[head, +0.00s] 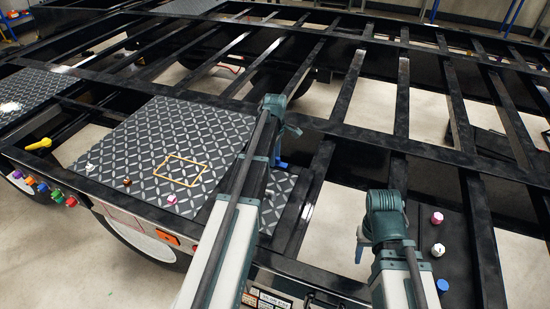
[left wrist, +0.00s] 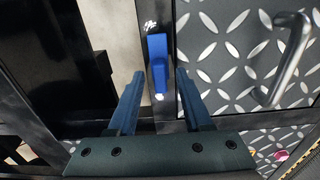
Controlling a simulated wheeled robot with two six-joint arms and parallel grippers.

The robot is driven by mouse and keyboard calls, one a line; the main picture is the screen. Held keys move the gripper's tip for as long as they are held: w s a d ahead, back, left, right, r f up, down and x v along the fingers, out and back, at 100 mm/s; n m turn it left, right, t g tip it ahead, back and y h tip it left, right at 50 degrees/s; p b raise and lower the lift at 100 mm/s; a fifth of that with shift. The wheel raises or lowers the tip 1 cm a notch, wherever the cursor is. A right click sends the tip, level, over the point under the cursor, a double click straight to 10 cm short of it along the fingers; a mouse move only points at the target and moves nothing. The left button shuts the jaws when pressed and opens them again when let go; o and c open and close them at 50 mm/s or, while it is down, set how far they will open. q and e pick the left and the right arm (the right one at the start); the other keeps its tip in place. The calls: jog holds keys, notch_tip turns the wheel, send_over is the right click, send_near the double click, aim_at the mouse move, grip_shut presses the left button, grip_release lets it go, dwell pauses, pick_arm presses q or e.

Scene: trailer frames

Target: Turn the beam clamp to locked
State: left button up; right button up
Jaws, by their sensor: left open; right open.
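The beam clamp's blue handle (left wrist: 158,62) shows in the left wrist view, on a black frame beam beside the patterned plate. It lies nearly in line with the beam, with small white marks at its upper and lower ends. My left gripper (left wrist: 160,76) is open, its blue fingers on either side of the handle's lower part with gaps visible; contact does not show. In the head view my left gripper (head: 278,160) is partly hidden behind my arm, and I cannot separate the clamp from the fingers there. My right gripper (head: 363,243) is open and empty, low at centre right.
The patterned plate (head: 150,140) carries a yellow frame (head: 181,170) and small knobs. A metal grab handle (left wrist: 291,60) stands right of the clamp. A yellow lever (head: 38,144) and coloured couplings sit at left. Open gaps lie between the black beams.

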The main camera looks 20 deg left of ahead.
pick_arm(q)
grip_shut()
jog(key=shift+m, duration=0.3)
jog(key=m, duration=1.7)
jog(key=shift+m, duration=0.3)
dwell(0.5)
